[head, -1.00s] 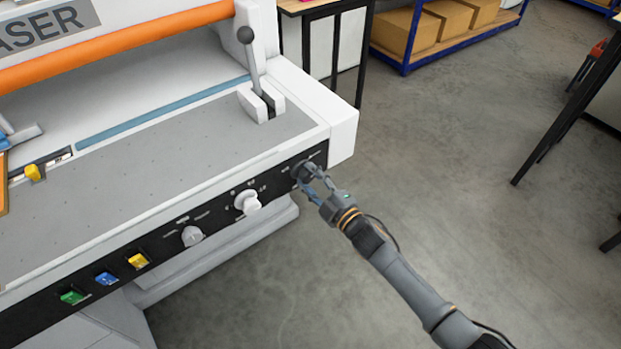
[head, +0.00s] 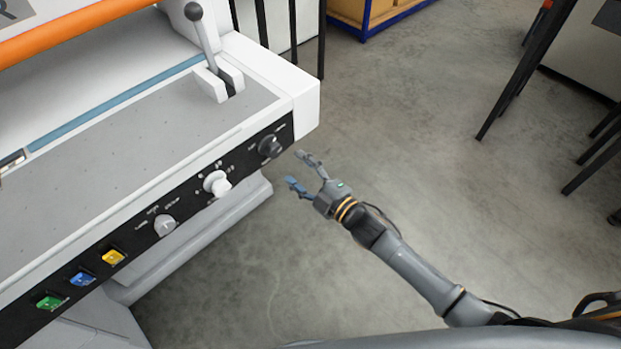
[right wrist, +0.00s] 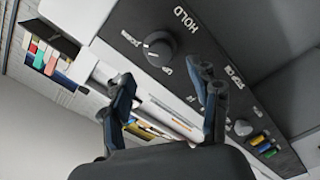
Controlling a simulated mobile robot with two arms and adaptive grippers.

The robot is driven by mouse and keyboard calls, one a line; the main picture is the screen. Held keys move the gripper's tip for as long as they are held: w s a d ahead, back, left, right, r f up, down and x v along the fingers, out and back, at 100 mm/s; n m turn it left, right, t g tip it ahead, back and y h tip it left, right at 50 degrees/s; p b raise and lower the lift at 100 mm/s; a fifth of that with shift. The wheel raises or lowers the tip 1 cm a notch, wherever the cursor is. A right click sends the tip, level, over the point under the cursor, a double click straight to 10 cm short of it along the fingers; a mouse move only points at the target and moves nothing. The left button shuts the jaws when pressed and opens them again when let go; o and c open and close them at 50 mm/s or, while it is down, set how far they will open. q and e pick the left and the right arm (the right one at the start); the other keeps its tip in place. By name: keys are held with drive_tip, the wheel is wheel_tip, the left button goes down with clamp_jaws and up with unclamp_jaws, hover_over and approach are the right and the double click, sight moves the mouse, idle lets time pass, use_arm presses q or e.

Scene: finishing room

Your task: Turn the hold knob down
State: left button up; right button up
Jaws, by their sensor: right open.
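The hold knob (head: 270,146) is dark and round, at the right end of the machine's black front panel. In the right wrist view the hold knob (right wrist: 158,48) shows beside the word HOLD, with DOWN and UP lettered near it. Its exact setting is hard to make out. My right gripper (head: 300,171) is open and empty, a little to the right of the knob and apart from it. In the right wrist view the open fingers of my right gripper (right wrist: 165,88) stand below the knob. My left gripper is not in view.
On the same panel are a white knob (head: 216,183), a grey knob (head: 164,225) and yellow (head: 113,257), blue (head: 83,279) and green (head: 49,302) buttons. A ball-topped lever (head: 205,40) stands on the machine bed.

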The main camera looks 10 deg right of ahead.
drive_tip(key=shift+v, duration=2.4)
